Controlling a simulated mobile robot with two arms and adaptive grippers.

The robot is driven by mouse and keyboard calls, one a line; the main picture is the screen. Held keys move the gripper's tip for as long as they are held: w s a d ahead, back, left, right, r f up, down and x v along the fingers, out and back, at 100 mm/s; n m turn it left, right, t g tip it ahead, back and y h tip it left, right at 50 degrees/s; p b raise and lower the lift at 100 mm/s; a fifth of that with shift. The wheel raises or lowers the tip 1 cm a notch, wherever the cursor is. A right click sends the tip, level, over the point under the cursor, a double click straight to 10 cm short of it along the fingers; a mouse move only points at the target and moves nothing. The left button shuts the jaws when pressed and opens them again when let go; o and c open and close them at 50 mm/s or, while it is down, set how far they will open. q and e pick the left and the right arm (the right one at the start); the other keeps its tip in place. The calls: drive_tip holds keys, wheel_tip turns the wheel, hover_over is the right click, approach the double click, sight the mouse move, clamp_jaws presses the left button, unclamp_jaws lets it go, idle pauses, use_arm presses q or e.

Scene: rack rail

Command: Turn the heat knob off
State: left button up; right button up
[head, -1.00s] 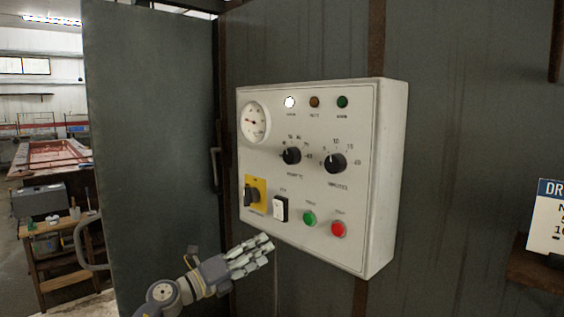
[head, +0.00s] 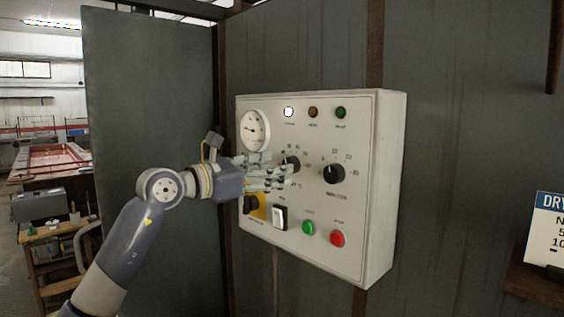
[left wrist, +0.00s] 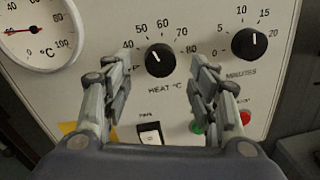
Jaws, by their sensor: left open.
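The black heat knob (head: 293,162) is on the white control box, partly hidden behind my left gripper (head: 280,167) in the head view. In the left wrist view the heat knob (left wrist: 160,60) sits above the "HEAT °C" label, its white mark pointing up and left, near 50 on the 40 to 80 scale. My left gripper is open, with one finger on each side of the knob in that view. A gap shows between each finger and the knob; I cannot tell the remaining depth. My right gripper is not in view.
The minutes knob (head: 333,173) is right of the heat knob. The gauge (head: 255,129) is at upper left. A white rocker switch (head: 280,217), green button (head: 308,227), red button (head: 338,239) and yellow-backed switch (head: 259,210) are below. An open grey door (head: 150,120) stands left.

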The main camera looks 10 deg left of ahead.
use_arm(q)
drive_tip(key=x, duration=0.3)
drive_tip(key=shift+w+d+p, duration=0.1)
drive_tip(key=shift+p, duration=0.25)
drive_tip(key=c, duration=1.1)
